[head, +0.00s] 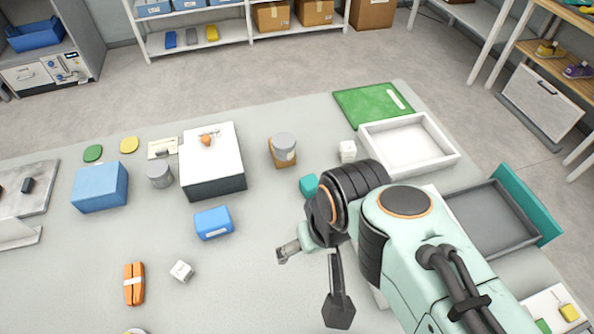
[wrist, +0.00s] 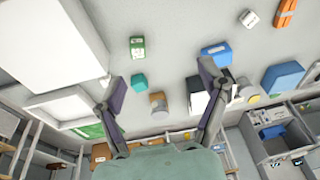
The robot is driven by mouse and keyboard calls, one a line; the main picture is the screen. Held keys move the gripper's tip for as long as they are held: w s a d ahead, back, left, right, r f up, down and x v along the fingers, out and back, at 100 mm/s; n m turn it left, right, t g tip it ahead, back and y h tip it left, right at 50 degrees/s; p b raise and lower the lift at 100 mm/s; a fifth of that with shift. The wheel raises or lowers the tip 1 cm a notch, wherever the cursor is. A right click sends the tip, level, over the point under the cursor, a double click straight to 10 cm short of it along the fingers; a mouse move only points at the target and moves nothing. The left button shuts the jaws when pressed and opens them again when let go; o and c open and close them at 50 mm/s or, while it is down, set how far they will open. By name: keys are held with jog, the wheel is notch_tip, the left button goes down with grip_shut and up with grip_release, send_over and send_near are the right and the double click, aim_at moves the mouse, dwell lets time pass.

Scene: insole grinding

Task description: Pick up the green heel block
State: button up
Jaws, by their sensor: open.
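A green block with a white label (wrist: 137,47), which I take for the green heel block, lies on the grey table in the wrist view. It shows beyond the fingertips, towards the left finger's side. In the head view I do not see it; my arm may hide it. A smaller teal block (wrist: 138,81) lies nearby and also shows in the head view (head: 309,185), left of my arm. My gripper (wrist: 161,74) is open and empty above the table, its two dark fingers wide apart.
A blue block (head: 213,223), a white cube (head: 181,271) and an orange block (head: 134,283) lie left of my arm. Bare table (head: 245,285) lies at front centre.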

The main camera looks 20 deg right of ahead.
jog(key=w+d+f+m, duration=0.1)
jog(key=w+d+f, duration=0.15)
jog(key=w, duration=0.45)
jog(key=w+d+f+m, duration=0.1)
jog(key=w+f, duration=0.2)
jog(key=w, duration=0.4)
jog(key=f+g, duration=0.1)
jog(key=f, duration=0.3)
jog(key=d+f, duration=0.1)
jog(key=f, duration=0.3)
jog(key=s+d+f+m+g, duration=0.1)
jog(key=f, duration=0.3)
jog(key=shift+f+g+h, duration=0.25)
jog(key=shift+g+h, duration=0.05)
jog(key=shift+h, duration=0.1)
notch_tip(320, 180, down, 7)
jog(key=shift+r, duration=0.2)
jog(key=c, duration=1.3)
